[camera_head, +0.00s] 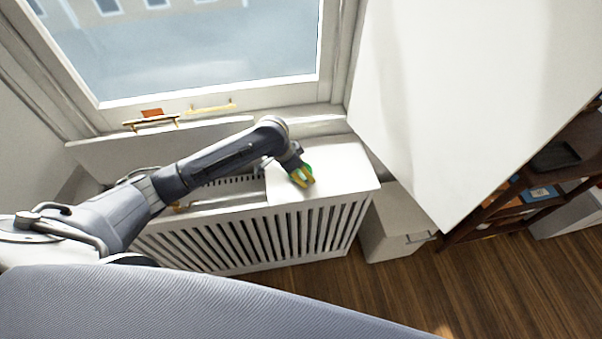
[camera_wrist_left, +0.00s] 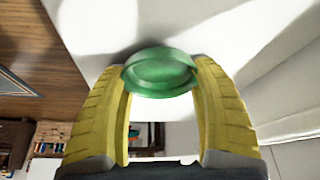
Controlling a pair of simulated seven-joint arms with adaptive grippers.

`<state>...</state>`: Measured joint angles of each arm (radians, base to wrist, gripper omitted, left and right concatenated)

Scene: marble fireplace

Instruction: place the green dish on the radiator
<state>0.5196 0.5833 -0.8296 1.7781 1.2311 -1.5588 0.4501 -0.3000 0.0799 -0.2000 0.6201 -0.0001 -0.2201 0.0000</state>
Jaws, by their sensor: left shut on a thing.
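The green dish (camera_wrist_left: 160,75) is a small round dish between the two yellow fingers of my left gripper (camera_wrist_left: 160,95) in the left wrist view. The gripper is shut on it. In the head view my left gripper (camera_head: 302,176) is over the right end of the white radiator cover, and a bit of the green dish (camera_head: 307,168) shows beside the fingers. The radiator (camera_head: 345,178) has a flat white top and a slatted front. I cannot tell whether the dish touches the top. My right gripper is not in view.
A window with a sill (camera_head: 215,120) stands behind the radiator. A white box (camera_head: 395,222) is on the wooden floor to its right. A large white panel (camera_head: 455,90) and a dark bookshelf (camera_head: 485,212) are further right. The radiator top right of the gripper is clear.

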